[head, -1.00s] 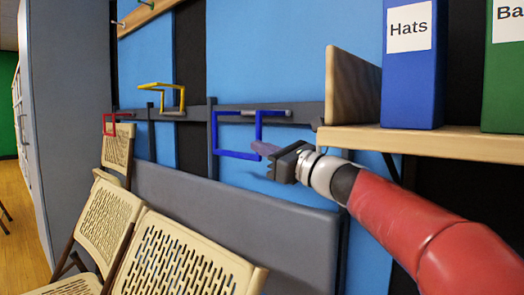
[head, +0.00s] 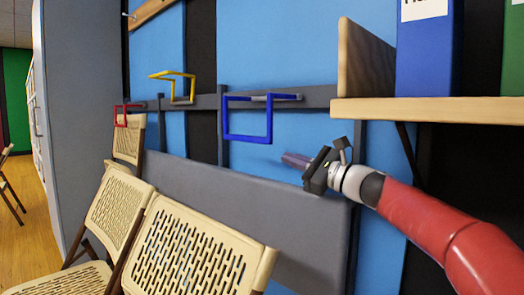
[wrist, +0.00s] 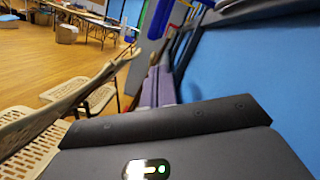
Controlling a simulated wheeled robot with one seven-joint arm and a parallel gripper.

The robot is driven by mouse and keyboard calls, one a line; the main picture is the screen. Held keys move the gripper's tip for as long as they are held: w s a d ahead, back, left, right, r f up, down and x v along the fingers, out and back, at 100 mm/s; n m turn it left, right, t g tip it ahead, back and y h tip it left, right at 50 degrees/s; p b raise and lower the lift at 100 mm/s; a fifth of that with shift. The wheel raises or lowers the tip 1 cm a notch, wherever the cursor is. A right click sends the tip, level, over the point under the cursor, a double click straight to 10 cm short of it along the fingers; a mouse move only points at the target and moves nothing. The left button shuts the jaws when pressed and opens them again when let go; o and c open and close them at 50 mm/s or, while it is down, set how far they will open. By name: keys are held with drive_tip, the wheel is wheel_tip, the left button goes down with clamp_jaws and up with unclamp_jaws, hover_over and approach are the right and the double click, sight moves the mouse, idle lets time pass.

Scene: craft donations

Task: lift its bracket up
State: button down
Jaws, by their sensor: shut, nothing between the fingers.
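A blue bracket (head: 247,138), an open rectangular frame, hangs from a dark grey rail on the blue wall, its lower bar below the rail. A yellow bracket (head: 192,87) further left stands up above the rail.
A dark grey panel (head: 240,205) stands below the rail, close under my gripper. Beige folding chairs (head: 190,250) lean before it. A wooden shelf (head: 430,110) with binders is above right of my arm. Open wooden floor (head: 25,240) is at far left.

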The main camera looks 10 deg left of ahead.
drive_tip(key=p+x, duration=0.3)
drive_tip(key=x, duration=0.7)
